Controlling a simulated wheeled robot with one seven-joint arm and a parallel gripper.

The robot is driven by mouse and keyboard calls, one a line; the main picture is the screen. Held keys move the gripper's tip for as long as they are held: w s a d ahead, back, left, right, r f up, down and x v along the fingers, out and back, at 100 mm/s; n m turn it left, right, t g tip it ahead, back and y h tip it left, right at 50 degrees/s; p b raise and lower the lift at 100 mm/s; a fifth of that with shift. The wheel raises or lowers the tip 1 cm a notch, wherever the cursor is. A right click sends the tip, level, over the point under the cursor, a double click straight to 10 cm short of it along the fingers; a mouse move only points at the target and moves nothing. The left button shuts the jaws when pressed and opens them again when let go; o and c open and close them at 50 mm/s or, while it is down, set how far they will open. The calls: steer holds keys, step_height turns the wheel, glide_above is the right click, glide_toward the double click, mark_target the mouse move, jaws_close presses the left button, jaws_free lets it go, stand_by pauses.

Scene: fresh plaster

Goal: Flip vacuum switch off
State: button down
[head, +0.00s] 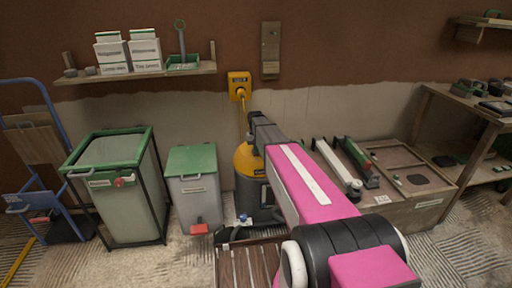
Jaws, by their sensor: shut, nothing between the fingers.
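The vacuum (248,163) stands on the floor against the wall, with a yellow top and a dark grey body. My arm hides its right side. A yellow box (239,85) is fixed to the wall above it, and a yellow cord runs down from it towards the vacuum. I cannot make out the vacuum's switch or its position. My gripper (254,119) is dark, shut and empty. In the picture it lies just above the vacuum's top, below the yellow box. I cannot tell whether it touches anything.
A grey bin with a green lid (192,160) stands left of the vacuum, and a larger green-rimmed bin (115,188) beyond it. A wooden crate (416,212) is at the right. A slatted wooden piece (232,268) lies in front. A loaded shelf (135,75) hangs upper left.

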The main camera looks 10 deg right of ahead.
stand_by(0.3)
steer(key=shift+s+f+t, duration=0.5)
steer(key=shift+f+t, duration=0.05)
steer(key=shift+t, duration=0.25)
steer(key=shift+w+f, duration=0.15)
steer(key=shift+w, duration=0.05)
steer(key=shift+w+r, duration=0.25)
steer(key=shift+w, duration=0.75)
step_height(320, 180, up, 14)
steer(key=shift+s+r, duration=0.25)
steer(key=shift+s, duration=0.1)
steer(key=shift+s, duration=0.1)
